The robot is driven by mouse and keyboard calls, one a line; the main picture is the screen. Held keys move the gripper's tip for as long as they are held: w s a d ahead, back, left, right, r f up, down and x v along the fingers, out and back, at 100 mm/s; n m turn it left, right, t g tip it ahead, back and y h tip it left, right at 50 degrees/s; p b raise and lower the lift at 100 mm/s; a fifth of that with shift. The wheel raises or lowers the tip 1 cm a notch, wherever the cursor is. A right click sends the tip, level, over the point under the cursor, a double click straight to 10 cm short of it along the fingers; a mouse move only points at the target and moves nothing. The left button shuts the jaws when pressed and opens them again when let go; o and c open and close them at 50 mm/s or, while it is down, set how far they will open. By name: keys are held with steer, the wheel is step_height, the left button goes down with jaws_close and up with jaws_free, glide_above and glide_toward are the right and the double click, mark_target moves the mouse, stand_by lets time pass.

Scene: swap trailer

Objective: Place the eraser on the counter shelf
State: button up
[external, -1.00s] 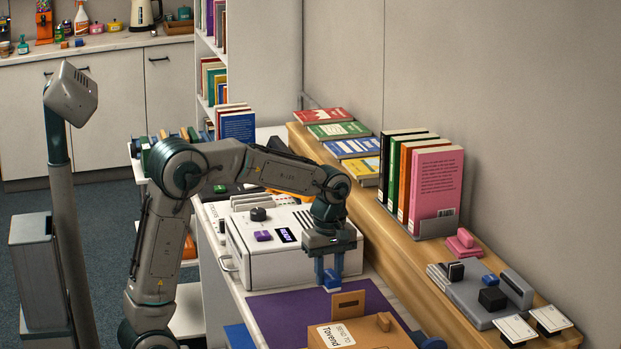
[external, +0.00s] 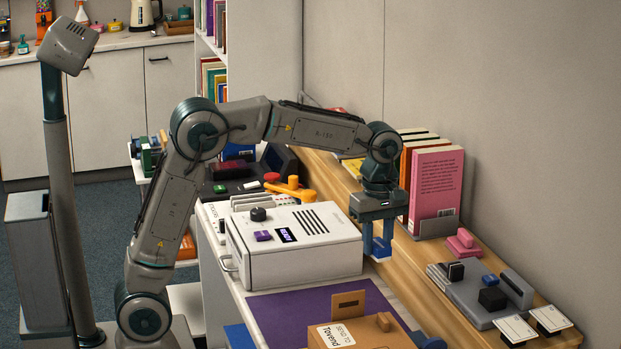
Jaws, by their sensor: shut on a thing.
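My gripper (external: 378,252) points down over the front edge of the wooden counter shelf (external: 425,285), left of the pink book. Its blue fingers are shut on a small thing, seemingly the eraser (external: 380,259). Only a little of it, pale and bluish, shows at the fingertips; the fingers hide the rest. It appears held above the surface, but I cannot tell how high. The shelf runs along the wall, raised behind the white worktop, with a bare strip in front of the books.
Upright books (external: 436,185) in a grey bookend, a pink object (external: 462,243) and a grey tray (external: 468,300) with black pieces and a small blue block (external: 489,280) stand on the shelf. A white machine (external: 300,255), purple mat (external: 290,310) and cardboard box (external: 365,335) lie left and below.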

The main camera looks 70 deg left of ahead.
steer(key=w+d+r+p, duration=0.6)
steer(key=w+p, duration=0.2)
steer(key=p, duration=0.3)
glide_above(427, 257)
step_height(427, 257, down, 6)
steer(key=shift+f, duration=0.2)
steer(key=shift+f+p, duration=0.7)
steer(key=shift+f, duration=1.35)
steer(key=shift+f, duration=0.1)
steer(key=shift+f, duration=0.15)
steer(key=o, duration=1)
steer(key=shift+c, duration=0.2)
